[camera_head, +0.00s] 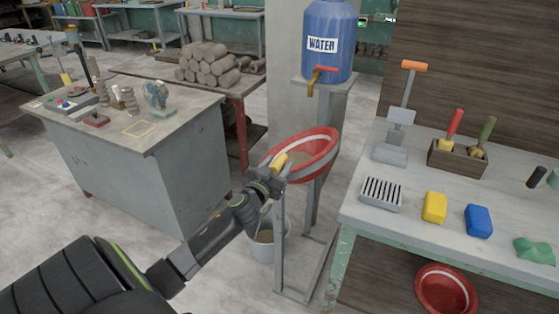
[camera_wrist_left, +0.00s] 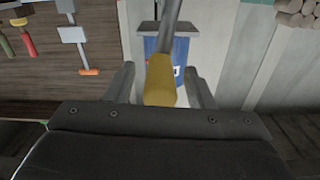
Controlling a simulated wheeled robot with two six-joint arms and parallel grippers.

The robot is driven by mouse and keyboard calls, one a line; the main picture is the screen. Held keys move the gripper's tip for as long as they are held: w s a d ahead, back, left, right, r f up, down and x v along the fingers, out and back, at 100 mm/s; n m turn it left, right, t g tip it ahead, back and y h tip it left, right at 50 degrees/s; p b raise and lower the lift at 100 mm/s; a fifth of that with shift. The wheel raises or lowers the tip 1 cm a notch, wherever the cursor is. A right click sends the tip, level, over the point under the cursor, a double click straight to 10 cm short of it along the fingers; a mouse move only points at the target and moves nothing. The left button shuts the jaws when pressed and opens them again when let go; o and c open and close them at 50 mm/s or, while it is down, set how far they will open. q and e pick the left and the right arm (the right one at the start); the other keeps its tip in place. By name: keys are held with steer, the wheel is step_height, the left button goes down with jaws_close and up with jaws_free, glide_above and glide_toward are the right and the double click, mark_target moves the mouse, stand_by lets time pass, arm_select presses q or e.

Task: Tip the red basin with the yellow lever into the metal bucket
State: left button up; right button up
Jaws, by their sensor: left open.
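The red basin (camera_head: 322,158) with a white band and grey-brown contents sits on a grey metal stand; its rim slants in the picture, lower at the left. Its yellow lever (camera_head: 279,162) sticks out on the left side. The metal bucket (camera_head: 262,250) stands on the floor below, partly hidden behind my left arm. My left gripper (camera_head: 272,167) is at the lever. In the left wrist view the yellow grip (camera_wrist_left: 160,82) on its grey rod lies between the two fingers (camera_wrist_left: 160,88), which are apart, with gaps visible on both sides. My right gripper is not in view.
A blue water barrel (camera_head: 327,45) with a red tap stands above and behind the basin. A workbench (camera_head: 370,213) with tools and colored blocks is at the right; a second red basin (camera_head: 446,292) is beneath it. A grey cabinet (camera_head: 185,160) stands at the left.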

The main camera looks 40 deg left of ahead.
arm_select(q)
steer(key=shift+x, duration=0.95)
steer(key=shift+c, duration=0.4)
jaws_close()
